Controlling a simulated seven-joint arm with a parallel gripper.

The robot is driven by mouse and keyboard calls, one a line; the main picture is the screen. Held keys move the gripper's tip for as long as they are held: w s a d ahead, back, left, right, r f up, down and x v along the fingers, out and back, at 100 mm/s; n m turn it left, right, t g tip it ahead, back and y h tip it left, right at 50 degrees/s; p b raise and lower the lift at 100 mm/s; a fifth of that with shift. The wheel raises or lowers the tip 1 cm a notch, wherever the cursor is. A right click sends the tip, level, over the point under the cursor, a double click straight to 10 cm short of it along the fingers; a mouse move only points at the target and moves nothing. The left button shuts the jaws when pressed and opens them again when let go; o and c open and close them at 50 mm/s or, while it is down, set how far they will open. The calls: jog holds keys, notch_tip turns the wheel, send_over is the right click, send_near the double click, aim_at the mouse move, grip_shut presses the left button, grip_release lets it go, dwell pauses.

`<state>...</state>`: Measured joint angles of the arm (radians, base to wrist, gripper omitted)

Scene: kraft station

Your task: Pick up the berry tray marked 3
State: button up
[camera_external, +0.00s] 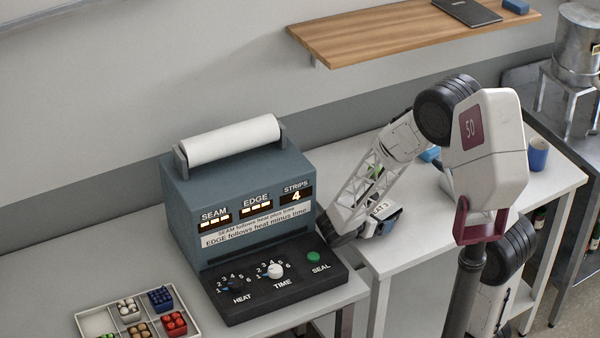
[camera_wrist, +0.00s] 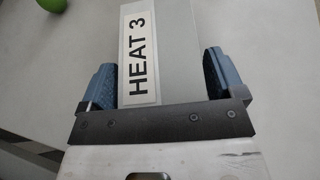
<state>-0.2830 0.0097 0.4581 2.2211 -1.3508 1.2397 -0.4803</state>
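In the wrist view a grey piece with a white label reading HEAT 3 (camera_wrist: 140,55) lies between the two blue fingers of my gripper (camera_wrist: 162,85). A finger stands close along each side of it; I cannot tell whether they press on it. In the external view my gripper (camera_external: 378,222) is low over the white table right of the sealing machine, and part of the label, AT 3 (camera_external: 382,209), shows there. Most of the labelled piece is hidden by my arm, and I cannot see any berries in it.
The blue sealing machine (camera_external: 240,200) stands close left of my gripper, its black knob panel (camera_external: 272,285) in front. A compartment tray (camera_external: 97,322) with berries sits at lower left. A blue cup (camera_external: 538,153) stands at right. A green round thing (camera_wrist: 50,4) is in the wrist view's upper left.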

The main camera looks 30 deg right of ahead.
jog(key=c, duration=0.7)
jog(key=shift+r, duration=0.2)
notch_tip(320, 180, up, 28)
jog(key=shift+f, duration=0.2)
dwell(0.7)
